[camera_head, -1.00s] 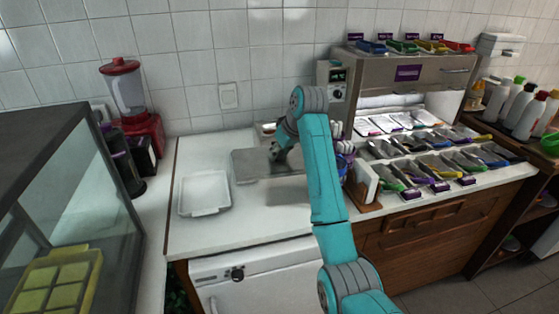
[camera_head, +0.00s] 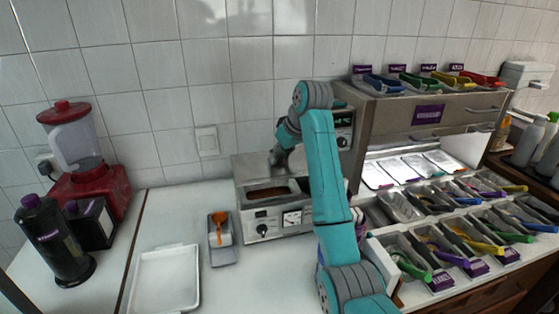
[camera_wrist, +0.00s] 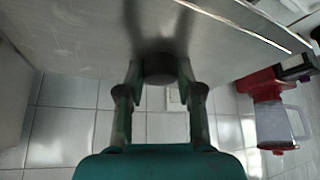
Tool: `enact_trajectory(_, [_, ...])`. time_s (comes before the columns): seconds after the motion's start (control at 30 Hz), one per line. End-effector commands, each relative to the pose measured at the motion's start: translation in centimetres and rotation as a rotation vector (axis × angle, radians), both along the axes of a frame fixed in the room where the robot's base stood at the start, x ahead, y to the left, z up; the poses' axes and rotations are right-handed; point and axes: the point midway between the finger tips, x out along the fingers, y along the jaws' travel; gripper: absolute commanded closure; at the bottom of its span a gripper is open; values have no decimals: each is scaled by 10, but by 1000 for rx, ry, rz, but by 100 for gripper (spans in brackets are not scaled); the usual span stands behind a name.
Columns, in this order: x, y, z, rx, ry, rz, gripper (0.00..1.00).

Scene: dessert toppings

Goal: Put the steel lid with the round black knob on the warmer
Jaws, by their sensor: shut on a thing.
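The steel lid (camera_head: 254,168) is a flat grey plate at the back of the warmer (camera_head: 263,215) in the head view. The warmer is a steel box with a black dial and a gauge on its front; brown contents show in its open front part. My gripper (camera_head: 277,158) is at the lid's upper side. In the wrist view my gripper (camera_wrist: 158,76) is shut on the lid's round black knob (camera_wrist: 158,66), and the lid (camera_wrist: 80,35) fills the top. I cannot tell whether the lid touches the warmer; my arm hides its right side.
A small tray with an orange scoop (camera_head: 221,229) stands left of the warmer, and a white tray (camera_head: 166,281) lies further left. The topping station (camera_head: 400,120) stands to the right. A red blender (camera_head: 82,165) and dark bottles stand at far left.

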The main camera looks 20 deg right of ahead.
Motion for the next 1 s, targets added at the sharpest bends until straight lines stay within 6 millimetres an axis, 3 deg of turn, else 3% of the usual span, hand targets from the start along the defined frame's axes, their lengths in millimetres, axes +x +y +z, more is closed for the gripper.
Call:
enact_trajectory(0.27, [0, 0, -7, 0, 0, 2, 100])
enact_trajectory(1.0, [0, 0, -67, 0, -1, 2, 100])
